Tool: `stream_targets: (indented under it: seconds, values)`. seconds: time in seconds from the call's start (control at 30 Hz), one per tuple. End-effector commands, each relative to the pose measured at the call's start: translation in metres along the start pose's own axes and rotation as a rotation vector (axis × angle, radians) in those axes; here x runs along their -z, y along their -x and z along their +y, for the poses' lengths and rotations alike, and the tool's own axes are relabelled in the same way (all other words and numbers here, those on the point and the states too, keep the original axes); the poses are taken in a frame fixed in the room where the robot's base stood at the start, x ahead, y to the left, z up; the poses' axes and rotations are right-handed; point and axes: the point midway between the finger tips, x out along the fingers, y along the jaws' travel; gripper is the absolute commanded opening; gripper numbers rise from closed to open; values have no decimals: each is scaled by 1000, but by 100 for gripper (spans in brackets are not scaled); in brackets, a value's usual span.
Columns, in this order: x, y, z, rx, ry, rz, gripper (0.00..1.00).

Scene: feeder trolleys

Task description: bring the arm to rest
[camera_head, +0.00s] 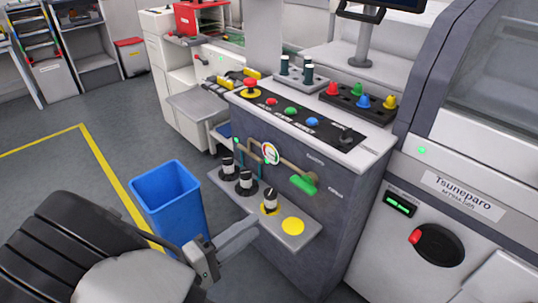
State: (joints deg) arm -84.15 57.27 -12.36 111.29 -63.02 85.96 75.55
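My gripper (240,237) is in the lower middle of the head view, at the end of my dark arm, which comes in from the lower left. A blue bin (165,195) stands on the floor just behind and left of the gripper.
The console (325,225) carries buttons, a lever and coloured knobs on top. Several black-and-white knobs stand on its low shelf, beside a yellow disc (293,226). A white machine (450,230) with a red-handled dial stands at right. Yellow-lined floor at left is open.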

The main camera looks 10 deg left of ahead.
Motion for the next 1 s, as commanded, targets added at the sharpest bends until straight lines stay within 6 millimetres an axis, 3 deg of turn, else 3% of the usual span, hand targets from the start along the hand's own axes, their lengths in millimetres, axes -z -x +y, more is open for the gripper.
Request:
stream_targets:
  seconds: [0.13, 0.27, 0.4, 0.53, 0.8, 1.0]
  values:
    - [-4, -6, 4, 21, 0, -31, 33]
    - [-26, -35, 22, 139, 6, -181, 33]
    - [-73, -74, 48, 386, -7, -419, 33]
    - [-118, -95, 70, 645, -68, -582, 33]
    - [-188, -105, 119, 1099, -371, -677, 33]
    - [-217, -103, 156, 1252, -654, -578, 33]
